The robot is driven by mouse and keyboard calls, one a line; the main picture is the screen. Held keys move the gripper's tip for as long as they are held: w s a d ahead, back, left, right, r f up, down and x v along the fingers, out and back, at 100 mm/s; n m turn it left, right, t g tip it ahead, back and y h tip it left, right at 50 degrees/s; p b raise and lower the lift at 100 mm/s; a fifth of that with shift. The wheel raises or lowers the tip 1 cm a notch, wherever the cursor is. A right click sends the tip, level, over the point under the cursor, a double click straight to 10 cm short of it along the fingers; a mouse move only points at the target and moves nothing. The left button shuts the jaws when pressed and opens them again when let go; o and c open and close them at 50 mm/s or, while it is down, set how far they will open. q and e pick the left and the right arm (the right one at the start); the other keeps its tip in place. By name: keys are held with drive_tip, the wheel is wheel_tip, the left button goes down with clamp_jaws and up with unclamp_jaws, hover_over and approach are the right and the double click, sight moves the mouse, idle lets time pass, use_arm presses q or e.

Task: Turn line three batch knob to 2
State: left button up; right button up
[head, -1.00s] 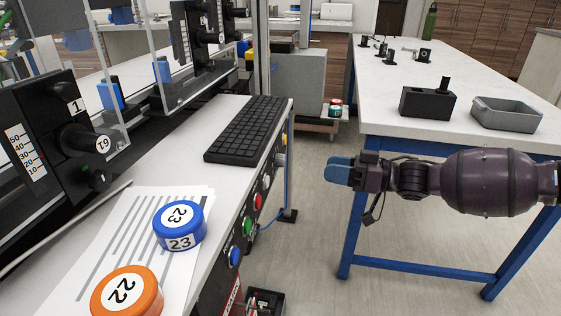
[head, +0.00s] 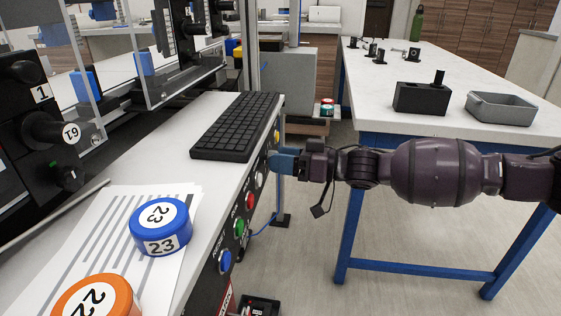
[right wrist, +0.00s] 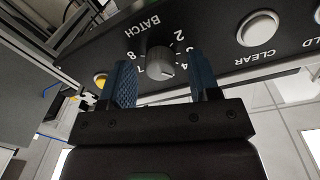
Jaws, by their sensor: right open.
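The batch knob (right wrist: 160,63) is a small grey dial under the word BATCH on a black panel in the right wrist view. Numbers such as 2 and 8 surround it; I cannot tell surely which one its pointer faces. My right gripper (right wrist: 164,80) is open, with its blue ribbed fingers on either side of the knob in the picture; I see no clear contact. In the head view the right gripper (head: 284,162) is at the panel's front face and the knob is not clearly visible. My left gripper is not in view.
The panel also has a white CLEAR button (right wrist: 258,27), plus red (head: 250,200), green (head: 239,228) and blue (head: 224,262) buttons. A keyboard (head: 236,126) and blue (head: 150,238) and orange (head: 120,292) discs lie above. A white-topped table (head: 385,125) stands right.

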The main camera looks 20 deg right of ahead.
drive_tip(key=shift+w+a, duration=0.1)
drive_tip(key=shift+a, duration=0.05)
drive_tip(key=shift+c, duration=0.4)
drive_tip(key=c, duration=0.8)
drive_tip(key=shift+c, duration=0.2)
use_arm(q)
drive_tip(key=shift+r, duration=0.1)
use_arm(e)
drive_tip(key=shift+r, duration=0.15)
